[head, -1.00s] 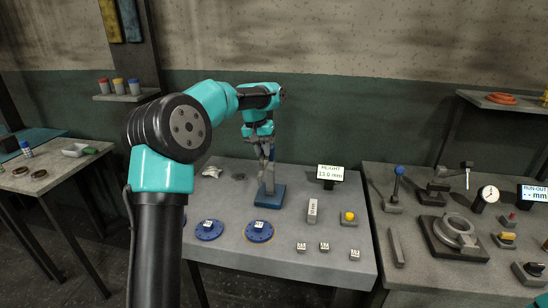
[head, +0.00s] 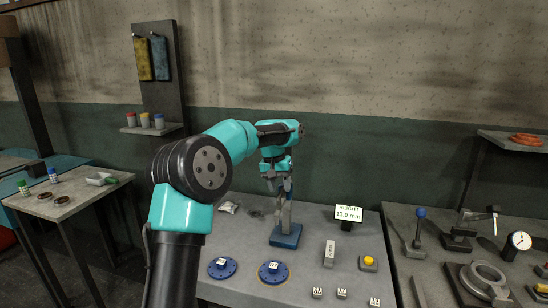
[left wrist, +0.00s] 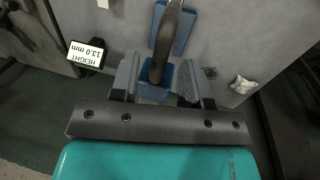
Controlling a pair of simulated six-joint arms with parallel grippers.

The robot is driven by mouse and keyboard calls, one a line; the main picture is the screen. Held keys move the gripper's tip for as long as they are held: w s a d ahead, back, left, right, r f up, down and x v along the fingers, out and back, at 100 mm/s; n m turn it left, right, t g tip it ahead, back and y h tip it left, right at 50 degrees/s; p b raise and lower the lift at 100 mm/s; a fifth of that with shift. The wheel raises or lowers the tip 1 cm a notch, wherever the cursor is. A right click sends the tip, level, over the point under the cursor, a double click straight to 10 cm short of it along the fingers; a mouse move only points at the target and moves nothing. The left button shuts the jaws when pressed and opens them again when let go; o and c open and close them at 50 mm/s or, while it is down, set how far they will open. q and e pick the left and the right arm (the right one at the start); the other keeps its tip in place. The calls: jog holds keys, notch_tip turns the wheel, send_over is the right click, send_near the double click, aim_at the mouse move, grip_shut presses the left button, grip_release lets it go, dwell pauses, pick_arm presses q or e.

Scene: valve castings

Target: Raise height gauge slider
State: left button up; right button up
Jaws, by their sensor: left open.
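The height gauge stands on the grey table with a blue base (head: 286,238) and a grey upright column (head: 286,214). In the left wrist view its blue base (left wrist: 182,38) lies beyond the column (left wrist: 166,40). My left gripper (head: 278,185) is at the upper part of the gauge, pointing down. In the left wrist view its two grey fingers (left wrist: 157,78) are apart, one on each side of the column and a blue part there, likely the slider. I cannot tell whether they touch it. The height display (head: 349,215) reads 13.0 mm. My right gripper is out of view.
Two blue discs (head: 222,268) and several small labelled blocks (head: 342,293) lie at the table's front. A grey upright block (head: 329,254) and a yellow button (head: 368,262) are right of the gauge. Another table with a dial gauge (head: 519,241) stands at the right.

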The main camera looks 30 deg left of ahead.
pick_arm(q)
jog(key=a+r, duration=0.3)
jog(key=r, duration=1.3)
jog(key=shift+s, duration=0.45)
